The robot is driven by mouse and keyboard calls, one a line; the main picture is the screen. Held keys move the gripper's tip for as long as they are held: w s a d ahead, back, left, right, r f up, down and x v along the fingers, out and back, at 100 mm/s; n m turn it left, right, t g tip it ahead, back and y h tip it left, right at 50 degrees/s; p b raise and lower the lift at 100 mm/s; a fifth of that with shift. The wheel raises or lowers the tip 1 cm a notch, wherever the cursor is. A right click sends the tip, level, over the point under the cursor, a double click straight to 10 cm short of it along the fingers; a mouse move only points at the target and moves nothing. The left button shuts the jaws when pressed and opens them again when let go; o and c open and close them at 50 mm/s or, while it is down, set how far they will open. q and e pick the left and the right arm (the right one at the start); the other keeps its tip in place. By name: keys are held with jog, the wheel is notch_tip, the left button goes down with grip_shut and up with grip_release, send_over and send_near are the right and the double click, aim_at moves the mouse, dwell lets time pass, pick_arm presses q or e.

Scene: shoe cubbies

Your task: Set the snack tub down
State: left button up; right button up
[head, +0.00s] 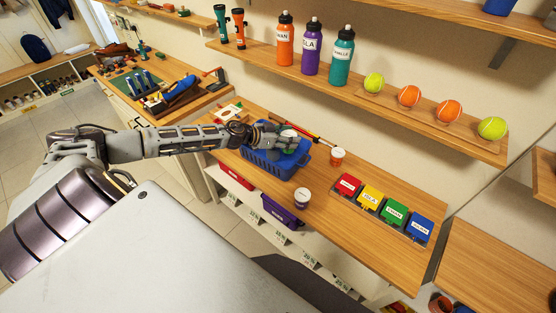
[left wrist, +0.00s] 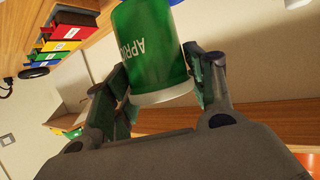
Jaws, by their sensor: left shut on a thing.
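The green tub (left wrist: 158,50) has white letters reading "APRI" and a pale end. It is between the two fingers of my left gripper (left wrist: 160,82), which is shut on it. In the head view, my left gripper (head: 288,140) is over the blue basket (head: 262,167) on the wooden bench. Only a bit of green and white shows at its fingers there, and the gripper hides most of the tub. I cannot tell whether the tub touches the basket. My right gripper is not in view.
Several coloured labelled boxes (head: 369,196) sit farther right. A shelf (head: 420,118) with bottles and balls runs above. Bare bench lies between the tubs and boxes.

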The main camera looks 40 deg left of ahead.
aim_at(286, 151)
pick_arm(q)
jog(key=shift+w+a+r+n+y, duration=0.15)
jog(key=shift+w+a+n+y, duration=0.2)
jog(key=shift+a, duration=0.2)
jog(key=shift+w+a+r+n+y, duration=0.15)
jog(key=shift+w+a+n+y, duration=0.15)
jog(key=shift+a, duration=0.2)
jog(key=shift+t, duration=0.4)
jog(key=shift+f, duration=2.95)
jog(key=shift+f+b, duration=0.7)
jog(key=shift+f, duration=1.4)
jog(key=shift+f, duration=0.55)
